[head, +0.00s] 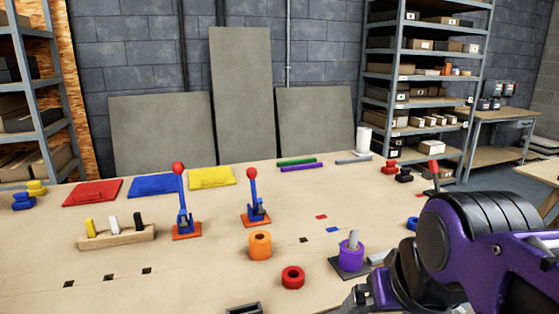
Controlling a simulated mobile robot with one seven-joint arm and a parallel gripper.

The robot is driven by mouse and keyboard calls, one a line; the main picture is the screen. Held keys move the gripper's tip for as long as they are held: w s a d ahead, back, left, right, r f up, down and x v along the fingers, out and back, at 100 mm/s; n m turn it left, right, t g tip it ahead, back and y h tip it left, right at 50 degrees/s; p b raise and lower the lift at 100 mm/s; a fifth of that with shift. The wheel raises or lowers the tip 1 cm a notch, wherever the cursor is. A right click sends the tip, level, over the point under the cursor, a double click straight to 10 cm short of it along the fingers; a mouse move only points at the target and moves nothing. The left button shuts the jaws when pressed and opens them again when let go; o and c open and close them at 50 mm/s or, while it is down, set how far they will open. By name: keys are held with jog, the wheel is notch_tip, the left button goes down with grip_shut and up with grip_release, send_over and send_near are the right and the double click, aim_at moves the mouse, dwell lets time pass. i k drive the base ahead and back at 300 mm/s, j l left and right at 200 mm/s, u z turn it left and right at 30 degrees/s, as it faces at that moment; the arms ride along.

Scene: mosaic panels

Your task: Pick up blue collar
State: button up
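The blue collar (412,223) appears as a small blue ring shape on the right part of the table. My purple and black arm hides part of it. My gripper (362,297) is at the lower right, low in the picture and nearer to the camera than the blue collar. Its fingers are dark, small and partly cut off by the lower edge, so I cannot tell whether they are open or shut. No held object can be made out.
A purple collar (351,258) sits around a grey peg close to my gripper. A red ring (293,277) and an orange collar (260,245) stand to the left. Two red-knobbed levers (183,208) rise further left. The table's front left is mostly clear.

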aim_at(412, 222)
jog(key=z, duration=0.8)
jog(key=i+l+u, duration=0.15)
jog(key=u, duration=0.35)
jog(key=l+u, duration=0.2)
jog(key=u, duration=0.25)
jog(key=i+l+u, duration=0.2)
jog(key=l, duration=0.2)
jog(key=l+u, duration=0.15)
jog(key=l, duration=0.7)
jog(key=i+l+u, duration=0.1)
jog(key=l, duration=0.3)
jog(key=l+z, duration=0.15)
jog(key=l, duration=0.85)
jog(key=i+l+z, duration=0.2)
jog(key=l, duration=0.8)
jog(key=k+j, duration=0.1)
jog(key=j, duration=0.25)
jog(key=u, duration=0.05)
